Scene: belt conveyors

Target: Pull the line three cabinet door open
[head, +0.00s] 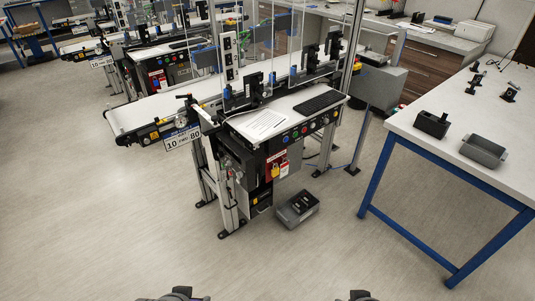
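The nearest conveyor station has a dark cabinet (240,160) under its worktop, in the middle of the head view. A red and yellow lock or tag (277,168) shows on the cabinet's right part. I cannot read a line number, and I cannot tell the door's edges or whether it stands open. Dark tops of my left arm or gripper (178,295) and my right arm or gripper (360,296) show at the bottom edge, well short of the cabinet. Their fingers are cut off or too small to judge.
A grey box (297,209) sits on the floor right of the cabinet. A blue-legged table (450,120) stands at the right. The conveyor belt (130,113) sticks out to the left with a sign (183,138) below. The floor (150,230) in front is clear.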

